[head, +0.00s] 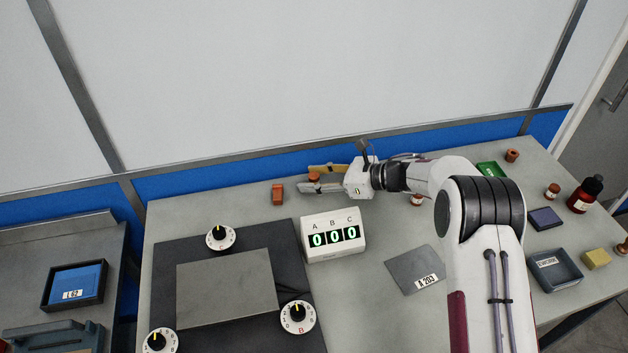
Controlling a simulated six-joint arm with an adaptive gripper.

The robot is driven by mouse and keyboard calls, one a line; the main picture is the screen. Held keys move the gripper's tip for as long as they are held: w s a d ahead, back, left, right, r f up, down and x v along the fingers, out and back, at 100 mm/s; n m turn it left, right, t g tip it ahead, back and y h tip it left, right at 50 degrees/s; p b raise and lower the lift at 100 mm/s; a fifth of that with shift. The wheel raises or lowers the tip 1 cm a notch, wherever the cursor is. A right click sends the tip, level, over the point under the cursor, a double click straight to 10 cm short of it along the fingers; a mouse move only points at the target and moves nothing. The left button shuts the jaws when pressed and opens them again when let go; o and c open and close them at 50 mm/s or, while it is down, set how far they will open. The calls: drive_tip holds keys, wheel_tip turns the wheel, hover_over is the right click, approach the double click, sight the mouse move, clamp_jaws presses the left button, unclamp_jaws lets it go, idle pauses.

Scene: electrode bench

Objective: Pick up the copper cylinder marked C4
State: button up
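My gripper (313,178) is at the back of the bench, pointing left, with its two fingers apart. A copper-coloured piece (314,177) shows between the fingertips, its lower part hidden by the nearer finger. I cannot tell whether the fingers press on it or only stand around it. Another copper-coloured piece (278,194) stands on the bench just left of the gripper, apart from it. A third copper-coloured cylinder (512,155) stands at the back right. No C4 mark is readable on any of them.
A white display box (333,236) reading 000 stands in front of the gripper. A dark panel with dials (220,237) lies at front left. A grey plate (414,270) lies right of the display. Bottles (585,194), a blue-grey tray (555,271) and a yellow block (596,259) are at right.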

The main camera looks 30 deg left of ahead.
sight(314, 175)
clamp_jaws()
drive_tip(key=shift+r, duration=0.1)
drive_tip(key=shift+r, duration=5)
